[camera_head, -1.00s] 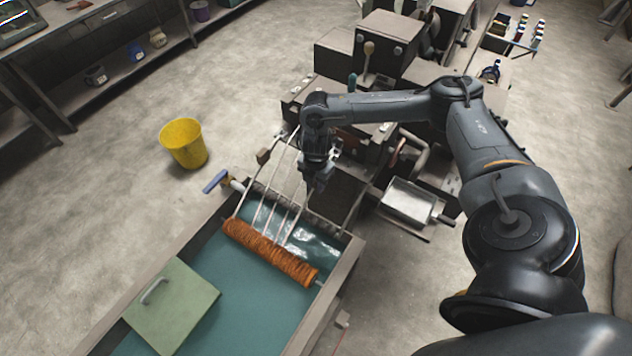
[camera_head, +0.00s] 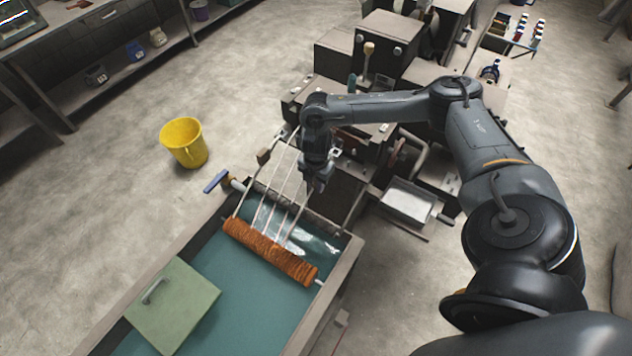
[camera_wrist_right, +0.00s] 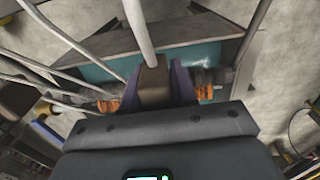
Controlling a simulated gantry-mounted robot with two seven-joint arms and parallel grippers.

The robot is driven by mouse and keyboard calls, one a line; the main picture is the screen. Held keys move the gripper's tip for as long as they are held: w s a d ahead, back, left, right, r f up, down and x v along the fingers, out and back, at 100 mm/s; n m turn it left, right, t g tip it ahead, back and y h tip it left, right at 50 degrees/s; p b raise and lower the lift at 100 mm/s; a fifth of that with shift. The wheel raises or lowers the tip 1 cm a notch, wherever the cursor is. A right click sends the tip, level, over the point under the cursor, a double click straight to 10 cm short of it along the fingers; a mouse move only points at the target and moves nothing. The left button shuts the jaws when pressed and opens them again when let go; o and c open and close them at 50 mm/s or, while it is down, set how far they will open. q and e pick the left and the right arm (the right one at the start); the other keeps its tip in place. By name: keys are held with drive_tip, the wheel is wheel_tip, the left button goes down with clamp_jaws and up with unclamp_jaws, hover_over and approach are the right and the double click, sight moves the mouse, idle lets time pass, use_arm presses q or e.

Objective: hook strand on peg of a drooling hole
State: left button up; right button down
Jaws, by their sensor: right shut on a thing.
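Several pale strands (camera_head: 272,200) run from the machine (camera_head: 335,150) down to an orange ribbed roller (camera_head: 270,252) lying over a bath of blue-green water. My right gripper (camera_head: 319,186) hangs above the far right end of the bath, beside the strands. Other strands (camera_wrist_right: 50,78) pass to the left of the fingers. The drooling hole and its peg cannot be made out. My left gripper is out of view.
The bath trough (camera_head: 345,262) has a raised rim, and a green lid with a handle (camera_head: 172,305) covers part of it. A blue-handled crank (camera_head: 216,181) sticks out on the left. A metal scoop-like tray (camera_head: 408,200) stands right of the gripper. A yellow bucket (camera_head: 184,143) stands on open floor.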

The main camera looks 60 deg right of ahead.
drive_tip(key=shift+f, duration=0.2)
drive_tip(key=shift+f+b, duration=0.3)
drive_tip(key=shift+f, duration=0.15)
idle(0.5)
drive_tip(key=shift+f, duration=0.45)
idle(0.3)
drive_tip(key=shift+f+b, duration=0.4)
drive_tip(key=shift+f, duration=0.1)
idle(0.4)
drive_tip(key=c, duration=0.8)
unclamp_jaws()
drive_tip(key=shift+r, duration=0.1)
